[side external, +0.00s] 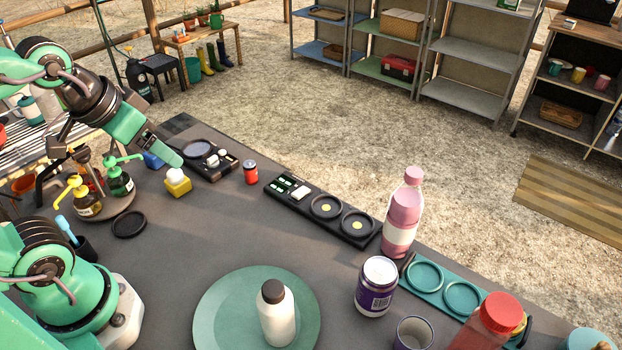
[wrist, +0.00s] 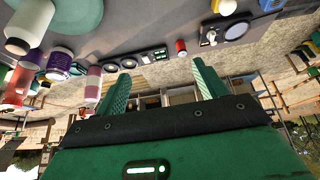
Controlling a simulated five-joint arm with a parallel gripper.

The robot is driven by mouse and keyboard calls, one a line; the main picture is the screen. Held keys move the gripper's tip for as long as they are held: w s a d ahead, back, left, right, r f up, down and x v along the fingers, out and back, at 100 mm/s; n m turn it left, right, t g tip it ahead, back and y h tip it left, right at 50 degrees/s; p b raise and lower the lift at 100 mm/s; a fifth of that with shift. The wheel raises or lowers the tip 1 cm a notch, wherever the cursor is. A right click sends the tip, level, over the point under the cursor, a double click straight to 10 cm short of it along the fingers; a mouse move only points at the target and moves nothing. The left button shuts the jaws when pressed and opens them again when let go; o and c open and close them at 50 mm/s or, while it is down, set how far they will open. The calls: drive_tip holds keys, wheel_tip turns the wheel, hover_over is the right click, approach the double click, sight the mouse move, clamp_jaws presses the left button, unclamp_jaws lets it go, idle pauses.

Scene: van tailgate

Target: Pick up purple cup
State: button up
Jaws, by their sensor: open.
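The purple cup (side external: 413,335) stands upright at the bottom edge of the side external view, partly cut off. It looks greyish purple with an open top. It stands just right of and nearer the camera than a purple jar with a white lid (side external: 376,287). My gripper (side external: 176,158) is at the upper left, above the table's far left part and well away from the cup. In the wrist view its two green fingers (wrist: 162,72) are spread with nothing between them. The purple jar shows there at the left (wrist: 60,62); I cannot make out the cup clearly.
Near the cup stand a pink bottle (side external: 402,215), a red-capped bottle (side external: 492,322) and a teal tray (side external: 443,287). A white bottle (side external: 276,312) stands on a green round plate (side external: 215,310). The table's middle is mostly clear.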

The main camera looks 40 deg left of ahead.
drive_tip(key=shift+o, duration=0.7)
drive_tip(key=w+d+r+g+h, duration=0.1)
drive_tip(key=w+d+r+g, duration=0.15)
drive_tip(key=w+d, duration=0.65)
drive_tip(key=n+g+y, duration=0.1)
drive_tip(key=n+g, duration=0.1)
drive_tip(key=g, duration=0.1)
hover_over(421, 324)
drive_tip(key=s, duration=0.2)
wheel_tip(421, 324, down, 14)
drive_tip(key=f, duration=0.1)
drive_tip(key=shift+f, duration=3.15)
